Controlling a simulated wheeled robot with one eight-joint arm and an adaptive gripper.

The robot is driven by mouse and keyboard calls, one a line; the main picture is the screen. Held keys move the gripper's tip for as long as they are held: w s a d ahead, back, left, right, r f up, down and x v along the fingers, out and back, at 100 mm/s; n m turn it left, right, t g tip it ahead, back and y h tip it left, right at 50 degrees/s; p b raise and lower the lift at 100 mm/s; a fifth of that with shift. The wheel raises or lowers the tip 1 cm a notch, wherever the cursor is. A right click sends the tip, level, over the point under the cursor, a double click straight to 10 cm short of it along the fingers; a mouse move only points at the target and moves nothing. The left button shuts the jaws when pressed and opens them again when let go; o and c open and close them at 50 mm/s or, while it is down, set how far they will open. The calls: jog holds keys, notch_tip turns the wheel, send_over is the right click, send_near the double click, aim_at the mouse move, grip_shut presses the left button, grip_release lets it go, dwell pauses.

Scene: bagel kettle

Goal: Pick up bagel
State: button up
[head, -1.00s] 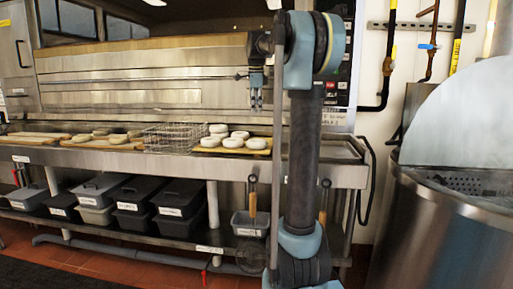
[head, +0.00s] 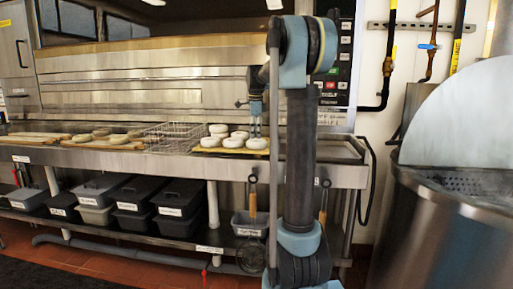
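Several pale round bagels lie on a board (head: 207,150) on the steel counter, left of my arm. The front right bagel (head: 257,144) is nearest my gripper. My gripper (head: 256,133) points straight down, with its two thin fingers apart and a narrow gap between them. The fingertips are at or just above the far upper edge of that bagel; I cannot tell whether they touch it. Nothing shows between the fingers. Other bagels (head: 232,142) lie just to the left, close together.
A wire basket (head: 168,138) stands left of the board. Further left, flatter bagels (head: 118,139) lie on more boards. A steel oven front (head: 150,90) rises behind the counter (head: 330,173). A large metal kettle (head: 440,225) stands at the right. Dark bins (head: 180,197) fill the lower shelf.

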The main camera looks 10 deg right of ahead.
aim_at(257, 144)
jog(key=shift+w+f, duration=0.15)
jog(key=shift+f, duration=1.15)
jog(key=shift+w+f, duration=0.15)
jog(key=shift+f, duration=1.15)
jog(key=shift+c, duration=0.6)
jog(key=c, duration=0.9)
